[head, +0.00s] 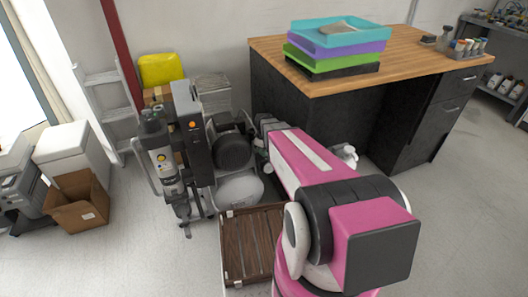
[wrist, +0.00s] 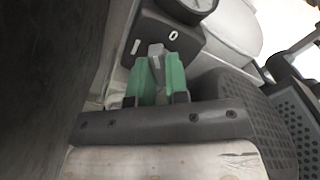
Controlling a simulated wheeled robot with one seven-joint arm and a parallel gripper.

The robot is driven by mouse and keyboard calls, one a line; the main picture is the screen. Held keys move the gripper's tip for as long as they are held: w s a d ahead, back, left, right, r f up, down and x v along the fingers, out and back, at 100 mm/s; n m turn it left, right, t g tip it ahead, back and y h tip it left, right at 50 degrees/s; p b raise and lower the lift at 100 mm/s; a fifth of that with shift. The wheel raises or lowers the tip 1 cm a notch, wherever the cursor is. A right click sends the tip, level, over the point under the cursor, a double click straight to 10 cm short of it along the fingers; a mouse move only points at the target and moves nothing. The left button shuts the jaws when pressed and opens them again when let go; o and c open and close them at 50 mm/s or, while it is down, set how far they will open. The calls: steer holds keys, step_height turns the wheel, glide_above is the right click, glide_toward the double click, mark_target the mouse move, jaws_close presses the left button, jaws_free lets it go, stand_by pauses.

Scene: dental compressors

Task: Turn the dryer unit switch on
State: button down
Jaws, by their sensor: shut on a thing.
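In the wrist view, a dark switch box (wrist: 185,42) carries a white "I" mark on the left and a white "O" mark on the right. A small grey switch lever (wrist: 156,50) stands below and between the two marks. My gripper (wrist: 158,76) has green fingertips, one on each side of the lever, and is shut on it. In the head view, my pink arm reaches to the compressor equipment (head: 232,150) beside the bench; the gripper and switch cannot be made out there.
A round gauge (wrist: 198,4) sits just above the switch box. In the head view, a filter column unit (head: 165,160) stands left of the compressor, and a wooden pallet (head: 250,245) lies in front. A black bench (head: 310,125) stands to the right. Open floor lies at the front left.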

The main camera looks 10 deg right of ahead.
steer(key=n, duration=0.5)
steer(key=shift+n, duration=0.3)
steer(key=n, duration=0.4)
steer(key=shift+n, duration=0.4)
steer(key=c, duration=1.1)
jaws_free()
steer(key=shift+r, duration=0.1)
step_height(320, 180, up, 11)
steer(key=shift+f, duration=0.15)
